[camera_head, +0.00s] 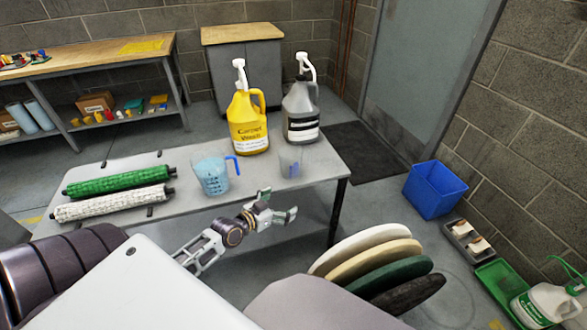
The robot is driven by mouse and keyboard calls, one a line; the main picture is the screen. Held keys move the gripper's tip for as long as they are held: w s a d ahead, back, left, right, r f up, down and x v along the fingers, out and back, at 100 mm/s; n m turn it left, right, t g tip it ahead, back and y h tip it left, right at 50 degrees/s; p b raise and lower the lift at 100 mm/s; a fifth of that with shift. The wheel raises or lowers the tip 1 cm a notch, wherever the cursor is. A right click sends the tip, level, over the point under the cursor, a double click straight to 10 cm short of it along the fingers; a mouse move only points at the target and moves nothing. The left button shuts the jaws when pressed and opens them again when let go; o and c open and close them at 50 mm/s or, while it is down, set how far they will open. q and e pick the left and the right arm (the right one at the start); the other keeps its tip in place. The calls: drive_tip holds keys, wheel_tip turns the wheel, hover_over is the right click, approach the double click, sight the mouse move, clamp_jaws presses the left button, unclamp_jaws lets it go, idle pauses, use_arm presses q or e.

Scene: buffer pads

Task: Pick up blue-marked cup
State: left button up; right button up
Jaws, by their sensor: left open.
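A small clear grey cup (289,159) with a blue mark on its side stands upright on the grey table (140,217), near the front right. A larger jug (210,176) with blue liquid and a blue handle stands to its left. My left gripper (277,204) is open and empty, in front of the table's near edge and below the cup in the picture, apart from it. My right gripper is not in view.
A yellow jug (247,125) and a grey jug (300,113) stand behind the cup. Green (117,180) and white (112,203) rollers lie at the table's left. Round pads (365,247), a blue bin (434,190) and a green tray (500,289) are at the right.

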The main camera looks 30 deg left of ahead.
sight(284, 162)
use_arm(q)
drive_tip(key=w+a+r+t+y+b, duration=0.1)
drive_tip(key=w+a+r+t, duration=0.1)
drive_tip(key=a+r, duration=0.4)
wheel_tip(284, 162, up, 3)
drive_tip(key=shift+w+f+n+t, duration=0.15)
drive_tip(key=shift+w+n+t, duration=0.2)
drive_tip(key=shift+t, duration=0.55)
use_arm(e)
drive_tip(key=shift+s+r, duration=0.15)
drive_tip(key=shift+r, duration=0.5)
use_arm(q)
drive_tip(key=shift+w+d+b, duration=0.1)
drive_tip(key=shift+w+b, duration=0.3)
drive_tip(key=shift+w, duration=1.7)
drive_tip(key=shift+w+d, duration=0.1)
drive_tip(key=shift+w, duration=0.7)
drive_tip(key=shift+w+b, duration=0.3)
drive_tip(key=shift+w, duration=0.7)
drive_tip(key=shift+w+d, duration=0.1)
drive_tip(key=shift+w, duration=0.2)
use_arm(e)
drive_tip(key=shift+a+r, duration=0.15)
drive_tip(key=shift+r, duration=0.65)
use_arm(q)
drive_tip(key=shift+w, duration=0.1)
